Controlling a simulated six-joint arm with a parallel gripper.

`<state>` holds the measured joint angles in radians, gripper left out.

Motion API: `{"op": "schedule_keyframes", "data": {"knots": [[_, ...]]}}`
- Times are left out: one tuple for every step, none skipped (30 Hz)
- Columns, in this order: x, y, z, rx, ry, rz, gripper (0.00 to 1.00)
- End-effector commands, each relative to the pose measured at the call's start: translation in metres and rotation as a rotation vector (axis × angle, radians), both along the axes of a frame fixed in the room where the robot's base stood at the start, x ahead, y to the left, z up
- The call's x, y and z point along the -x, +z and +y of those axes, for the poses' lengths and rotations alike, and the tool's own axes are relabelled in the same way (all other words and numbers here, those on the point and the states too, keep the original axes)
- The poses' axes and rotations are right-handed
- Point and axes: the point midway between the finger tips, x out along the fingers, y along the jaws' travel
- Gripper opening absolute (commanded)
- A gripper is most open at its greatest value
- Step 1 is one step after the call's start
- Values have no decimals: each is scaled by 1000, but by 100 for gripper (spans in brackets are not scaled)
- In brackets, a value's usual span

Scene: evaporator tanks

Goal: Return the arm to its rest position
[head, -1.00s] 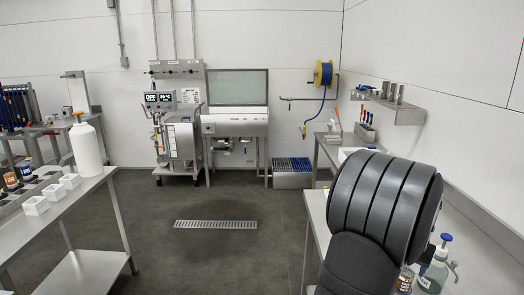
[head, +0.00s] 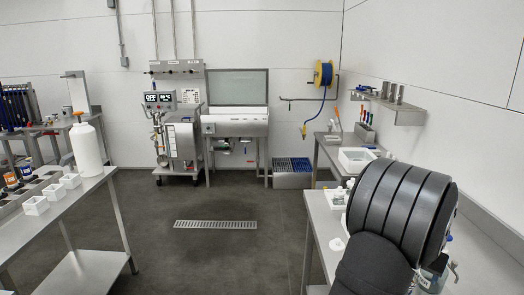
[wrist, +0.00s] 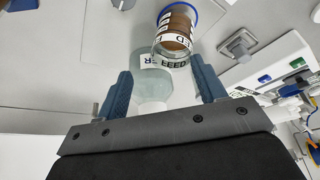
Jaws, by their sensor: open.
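My gripper (wrist: 163,82) shows in the wrist view with its two blue fingers spread apart. Nothing is clearly held between them. A clear jar (wrist: 176,42) with a blue rim, brownish contents and a FEED label lies beyond the fingertips. A pale, clear bottle (wrist: 152,84) with a partly hidden label shows between the fingers, and I cannot tell how far it is from them. In the head view my dark arm stands over the right bench and hides the gripper.
The right bench (head: 318,232) carries a white tray (head: 357,160) behind my arm and bottles partly hidden by it. A wall shelf (head: 395,108) is above. The left bench (head: 80,205) holds a white bottle (head: 86,148) and small white trays. The middle floor is clear.

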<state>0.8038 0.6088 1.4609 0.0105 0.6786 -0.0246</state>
Motion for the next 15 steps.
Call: {"op": "schedule_keyframes", "data": {"knots": [[10,6,-3,1,-4,-2,64],[15,9,-5,1,-4,-2,64],[21,14,-7,3,-4,-2,64],[26,17,-9,2,-4,-1,64],[31,20,-10,1,-4,-2,64],[38,24,-12,1,-3,-2,64],[42,27,-14,1,-4,-2,64],[48,30,-15,1,-4,-2,64],[54,34,-17,2,-4,-1,64],[59,38,-18,1,-3,-2,64],[64,41,-20,1,-3,-2,64],[71,44,-22,1,-4,-2,64],[75,48,-24,2,-3,-2,64],[75,49,-23,2,3,-1,64],[63,47,-16,-1,24,-1,64]]}}
